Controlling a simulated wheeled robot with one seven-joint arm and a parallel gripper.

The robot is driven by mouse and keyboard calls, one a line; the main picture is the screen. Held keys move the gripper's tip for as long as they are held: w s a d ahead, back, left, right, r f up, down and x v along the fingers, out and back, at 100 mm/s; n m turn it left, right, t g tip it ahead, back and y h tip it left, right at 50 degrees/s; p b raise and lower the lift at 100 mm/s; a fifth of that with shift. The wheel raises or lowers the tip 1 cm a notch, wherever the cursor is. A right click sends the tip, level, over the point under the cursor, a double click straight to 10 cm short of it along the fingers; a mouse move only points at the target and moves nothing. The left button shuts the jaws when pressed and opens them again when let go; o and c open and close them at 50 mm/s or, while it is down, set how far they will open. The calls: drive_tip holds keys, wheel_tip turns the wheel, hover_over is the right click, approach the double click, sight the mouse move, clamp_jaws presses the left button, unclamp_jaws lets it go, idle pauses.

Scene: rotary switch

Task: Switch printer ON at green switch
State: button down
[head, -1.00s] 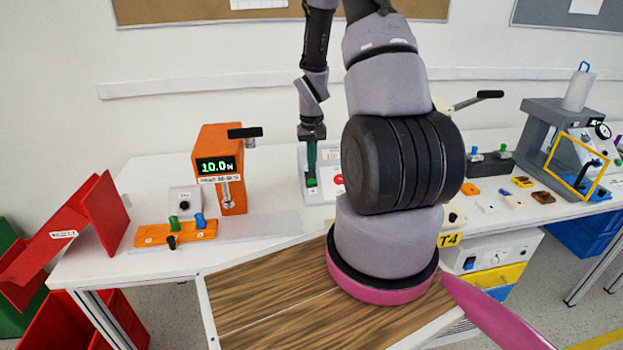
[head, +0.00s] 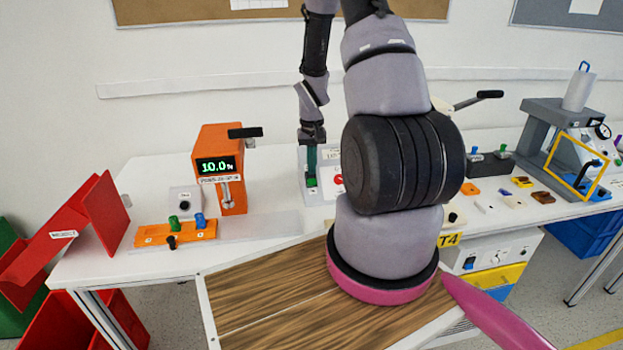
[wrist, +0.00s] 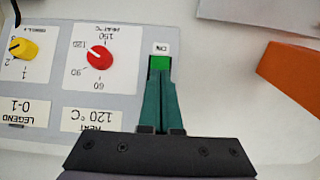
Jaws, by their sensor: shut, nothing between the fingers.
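The green switch (wrist: 160,63) sits at the edge of a grey panel in the wrist view, just below a small label reading ON, upside down. My gripper (wrist: 159,80) is shut, its dark green fingers together with their tips at the switch's lower edge. The fingers hide part of the switch, and I cannot tell whether they touch it. In the head view the green switch (head: 312,183) shows on the grey panel below my gripper (head: 311,174), which points straight down. The switch's own position cannot be made out.
On the panel beside the switch are a red knob (wrist: 100,55) with a temperature scale and a yellow knob (wrist: 24,49). An orange device (head: 220,150) reading 10.0 stands left on the white table. My arm hides the panel's right part in the head view.

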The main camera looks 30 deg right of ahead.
sight(312, 180)
drive_tip(key=shift+f, duration=0.9)
idle(0.3)
wheel_tip(312, 180, up, 7)
idle(0.8)
idle(0.3)
